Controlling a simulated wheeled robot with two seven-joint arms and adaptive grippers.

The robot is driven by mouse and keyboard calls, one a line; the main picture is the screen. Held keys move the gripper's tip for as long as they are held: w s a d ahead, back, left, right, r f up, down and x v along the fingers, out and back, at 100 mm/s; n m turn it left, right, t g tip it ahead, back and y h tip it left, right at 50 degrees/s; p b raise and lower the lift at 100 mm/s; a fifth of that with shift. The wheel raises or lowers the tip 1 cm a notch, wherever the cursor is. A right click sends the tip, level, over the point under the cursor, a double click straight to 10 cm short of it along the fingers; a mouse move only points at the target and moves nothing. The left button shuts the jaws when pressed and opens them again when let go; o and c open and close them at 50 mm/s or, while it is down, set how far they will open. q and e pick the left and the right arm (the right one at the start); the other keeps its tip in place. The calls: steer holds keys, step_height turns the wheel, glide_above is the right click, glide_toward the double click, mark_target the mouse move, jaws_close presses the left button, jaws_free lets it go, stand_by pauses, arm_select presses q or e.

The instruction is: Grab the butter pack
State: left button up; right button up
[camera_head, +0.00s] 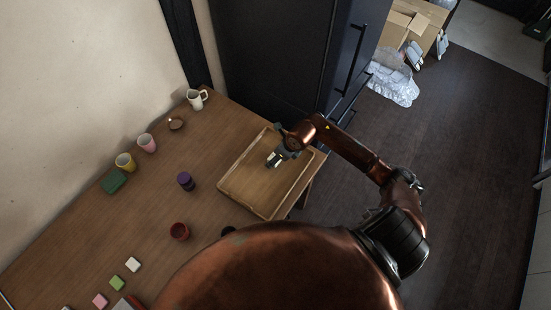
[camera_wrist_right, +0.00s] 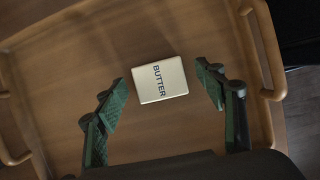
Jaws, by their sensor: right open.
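The butter pack (camera_wrist_right: 160,81) is a small pale block with dark "BUTTER" lettering. It lies on the wooden tray (camera_wrist_right: 55,70), seen in the right wrist view. My right gripper (camera_wrist_right: 163,85) is open above the tray, with one green-padded finger on each side of the pack. A gap shows between each finger and the pack. In the head view my right gripper (camera_head: 275,160) is over the tray (camera_head: 248,199), and it largely hides the pack. My left gripper is not in view.
The tray's raised rim surrounds the pack. On the table (camera_head: 110,230) stand a purple jar (camera_head: 185,181), a red cup (camera_head: 179,231), a white mug (camera_head: 196,99), pink (camera_head: 147,143) and yellow (camera_head: 125,162) cups, and a green block (camera_head: 114,181). A dark fridge (camera_head: 270,60) stands behind.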

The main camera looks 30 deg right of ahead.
steer(key=shift+w+f, duration=0.2)
steer(key=shift+f, duration=0.15)
steer(key=shift+c, duration=0.2)
steer(key=c, duration=1.3)
